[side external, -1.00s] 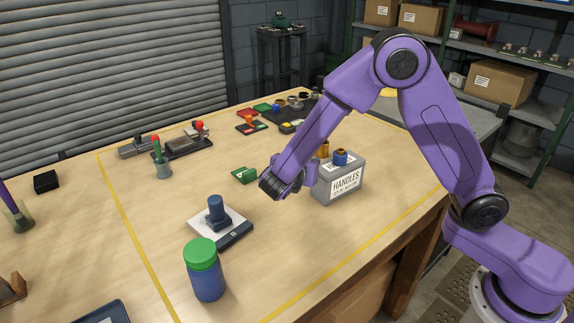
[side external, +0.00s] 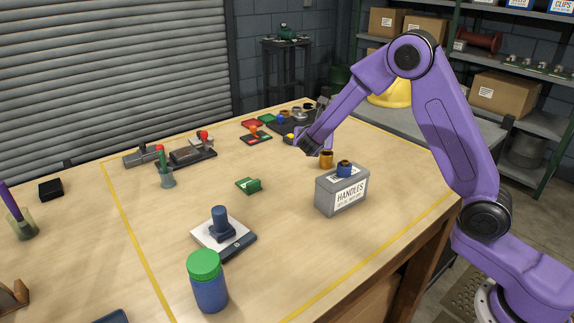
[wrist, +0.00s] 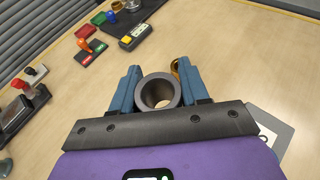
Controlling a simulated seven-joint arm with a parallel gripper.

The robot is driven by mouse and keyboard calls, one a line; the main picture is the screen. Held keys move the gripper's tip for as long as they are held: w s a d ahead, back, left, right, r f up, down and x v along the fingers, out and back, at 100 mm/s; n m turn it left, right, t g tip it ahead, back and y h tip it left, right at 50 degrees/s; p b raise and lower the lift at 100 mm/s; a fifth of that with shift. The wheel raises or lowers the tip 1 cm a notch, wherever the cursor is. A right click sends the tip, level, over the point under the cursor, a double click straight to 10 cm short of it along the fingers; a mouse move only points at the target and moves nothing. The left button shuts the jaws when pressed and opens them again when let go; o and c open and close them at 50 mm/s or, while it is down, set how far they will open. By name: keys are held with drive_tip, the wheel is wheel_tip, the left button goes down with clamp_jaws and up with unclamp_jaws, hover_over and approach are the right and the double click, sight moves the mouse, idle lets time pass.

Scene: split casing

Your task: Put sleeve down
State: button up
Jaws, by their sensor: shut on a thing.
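In the wrist view the sleeve (wrist: 141,93), a dark grey ring with an open bore, sits between the two blue fingers of my gripper (wrist: 158,70). The gripper is shut on it, with a finger on each side. In the side external view my gripper (side external: 316,150) is over the far right part of the bench, behind the grey handles box. The sleeve cannot be made out clearly there, and its height above the bench is hard to judge.
A gold cylinder (side external: 326,160) stands close by the gripper. The grey handles box (side external: 341,192) carries a blue-topped part (side external: 344,169). A dark tray (side external: 288,127) with small parts lies beyond. Open bench lies left of the gripper, around a green piece (side external: 249,185).

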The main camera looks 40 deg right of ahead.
drive_tip(key=w+d+f, duration=0.1)
drive_tip(key=w+f, duration=0.3)
drive_tip(key=w, duration=0.5)
hover_over(288, 163)
wheel_tip(288, 163, down, 6)
drive_tip(key=shift+r, duration=0.2)
drive_tip(key=shift+w+f, duration=0.15)
drive_tip(key=shift+f, duration=1.45)
drive_tip(key=shift+f, duration=0.15)
drive_tip(key=o, duration=1.2)
drive_tip(key=shift+r, duration=0.2)
drive_tip(key=v, duration=1.2)
drive_tip(key=shift+f, duration=0.1)
